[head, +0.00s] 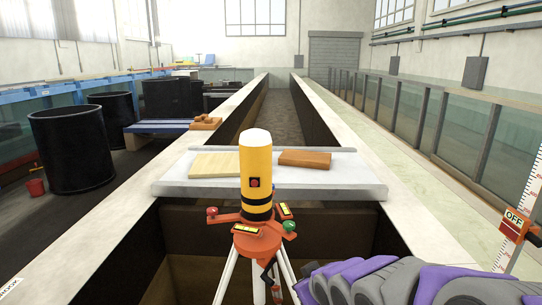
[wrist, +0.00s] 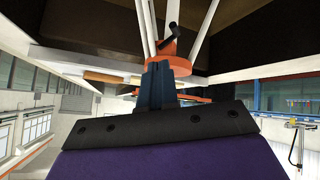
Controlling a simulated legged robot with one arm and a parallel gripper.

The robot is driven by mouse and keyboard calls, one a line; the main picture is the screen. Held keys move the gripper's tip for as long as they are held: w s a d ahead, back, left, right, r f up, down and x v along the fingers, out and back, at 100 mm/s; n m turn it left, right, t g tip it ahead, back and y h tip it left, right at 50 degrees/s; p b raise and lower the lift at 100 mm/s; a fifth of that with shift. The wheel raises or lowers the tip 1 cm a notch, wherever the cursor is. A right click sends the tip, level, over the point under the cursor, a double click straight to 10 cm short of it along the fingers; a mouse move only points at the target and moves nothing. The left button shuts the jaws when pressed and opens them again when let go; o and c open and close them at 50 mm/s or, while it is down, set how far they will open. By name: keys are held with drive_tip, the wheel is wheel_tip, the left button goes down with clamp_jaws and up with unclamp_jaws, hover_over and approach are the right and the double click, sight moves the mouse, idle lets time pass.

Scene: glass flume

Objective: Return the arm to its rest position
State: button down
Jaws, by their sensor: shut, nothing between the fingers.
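My gripper (wrist: 157,68) shows in the wrist view as dark blue fingers, closed together and empty. The wrist picture is upside down. Just beyond the fingertips in that view is the orange head of a tripod (wrist: 168,62) with pale legs; I cannot tell whether they touch. In the head view the tripod (head: 258,238) stands at the centre front. It carries a yellow cylinder (head: 256,170) with a white top and black bands, upright. My purple and grey arm reaches in from the lower right towards the tripod's legs.
Behind the tripod, a pale board (head: 355,180) spans the flume channel. A light wooden block (head: 229,165) and a brown one (head: 305,159) lie on it. Black tubs (head: 72,150) stand at left.

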drive_tip(key=s+d+f+m+g, duration=0.1)
drive_tip(key=s+d+m+g, duration=0.1)
drive_tip(key=s, duration=0.9)
drive_tip(key=s+d+f+m+g+h, duration=0.1)
drive_tip(key=s+g, duration=0.4)
drive_tip(key=s, duration=0.6)
drive_tip(key=s+d+f+m+g+h, duration=0.1)
drive_tip(key=s+d+f+m+g, duration=0.1)
drive_tip(key=s, duration=0.9)
drive_tip(key=shift+s+d+m+g, duration=0.15)
drive_tip(key=shift+d+m+g, duration=0.15)
drive_tip(key=shift+m+g, duration=0.45)
drive_tip(key=shift+d, duration=0.1)
